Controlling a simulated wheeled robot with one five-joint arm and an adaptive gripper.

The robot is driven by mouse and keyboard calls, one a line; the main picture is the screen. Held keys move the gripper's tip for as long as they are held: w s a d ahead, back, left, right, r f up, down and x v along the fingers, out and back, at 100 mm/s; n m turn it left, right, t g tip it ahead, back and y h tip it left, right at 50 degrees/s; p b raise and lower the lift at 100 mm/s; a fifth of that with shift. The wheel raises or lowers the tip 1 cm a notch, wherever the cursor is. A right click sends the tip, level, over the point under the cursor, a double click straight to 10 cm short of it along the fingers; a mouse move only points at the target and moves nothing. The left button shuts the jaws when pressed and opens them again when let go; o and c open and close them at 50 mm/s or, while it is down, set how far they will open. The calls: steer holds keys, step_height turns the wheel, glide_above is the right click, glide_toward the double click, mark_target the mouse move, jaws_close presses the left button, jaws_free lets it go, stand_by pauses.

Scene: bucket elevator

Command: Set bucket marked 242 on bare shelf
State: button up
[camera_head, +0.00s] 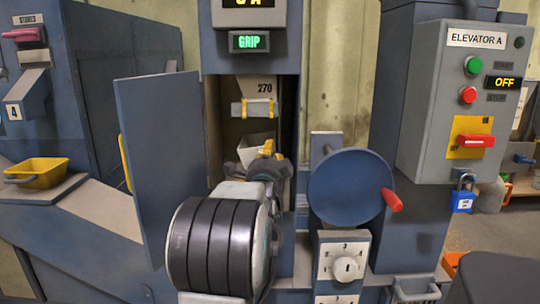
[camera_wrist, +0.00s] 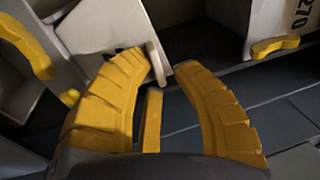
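My gripper (camera_head: 267,152), with yellow fingers, reaches into the open cabinet in the head view. In the wrist view, my gripper (camera_wrist: 160,58) has its fingertips apart. A thin pale upright edge stands between them, nearer the left fingertip, with a dark gap on the right. A pale grey bucket (camera_head: 254,146) is just behind and left of my gripper. No number shows on it. A bucket marked 270 (camera_head: 258,87) sits higher up in the cabinet; it also shows in the wrist view (camera_wrist: 292,22). I see no 242 and cannot pick out a bare shelf.
An open blue door (camera_head: 158,165) stands left of the opening. A blue handwheel (camera_head: 348,190) with a red knob is close on the right. A yellow tray (camera_head: 36,171) sits on a ledge at left. The Elevator A panel (camera_head: 470,100) reads OFF; a blue padlock (camera_head: 463,200) hangs below.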

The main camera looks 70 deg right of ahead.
steer(key=shift+o, duration=0.8)
steer(key=v, duration=1.2)
